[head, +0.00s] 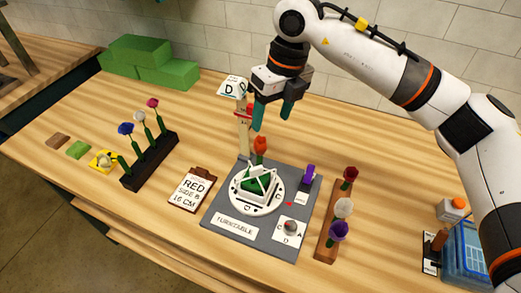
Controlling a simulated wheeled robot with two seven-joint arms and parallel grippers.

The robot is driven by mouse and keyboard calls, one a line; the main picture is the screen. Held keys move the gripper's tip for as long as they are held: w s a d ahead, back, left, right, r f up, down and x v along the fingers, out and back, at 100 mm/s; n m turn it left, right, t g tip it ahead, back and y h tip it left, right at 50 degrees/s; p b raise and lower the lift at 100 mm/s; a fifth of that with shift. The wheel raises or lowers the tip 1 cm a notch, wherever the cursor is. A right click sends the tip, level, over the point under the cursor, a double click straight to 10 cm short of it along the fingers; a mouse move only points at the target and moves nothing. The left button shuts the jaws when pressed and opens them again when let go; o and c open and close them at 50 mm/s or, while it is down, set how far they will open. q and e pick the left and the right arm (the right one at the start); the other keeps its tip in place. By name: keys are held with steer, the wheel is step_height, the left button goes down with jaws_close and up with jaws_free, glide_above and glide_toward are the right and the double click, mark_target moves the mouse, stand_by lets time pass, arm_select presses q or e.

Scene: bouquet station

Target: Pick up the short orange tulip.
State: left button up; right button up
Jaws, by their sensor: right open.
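An orange tulip (260,144) stands upright at the back of the turntable (236,192), its short green stem partly hidden behind the white-framed holder (258,184). My right gripper (272,115) comes down from the upper right above the tulip. Its two teal fingers are apart, with nothing between them. The left fingertip appears just above the tulip's head; the exact gap in depth cannot be told. My left gripper is not in this view.
A wooden post (243,140) with a D sign (232,87) stands close left of the gripper. A dark rack (150,162) of flowers is at left. A wooden rack (327,235) of flowers is at right. A clipboard (192,190) lies in front.

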mark_target(261, 147)
steer(key=f+p, duration=0.1)
steer(key=f, duration=0.1)
steer(key=a+f+p, duration=0.1)
steer(key=f, duration=0.2)
steer(key=shift+s, duration=0.1)
steer(key=f+p, duration=0.2)
steer(key=f, duration=0.1)
steer(key=a+f+p, duration=0.1)
steer(key=shift+w+a+f, duration=0.1)
steer(key=shift+w+f, duration=0.1)
steer(key=shift+w, duration=0.05)
steer(key=shift+f, duration=0.6)
steer(key=c, duration=0.8)
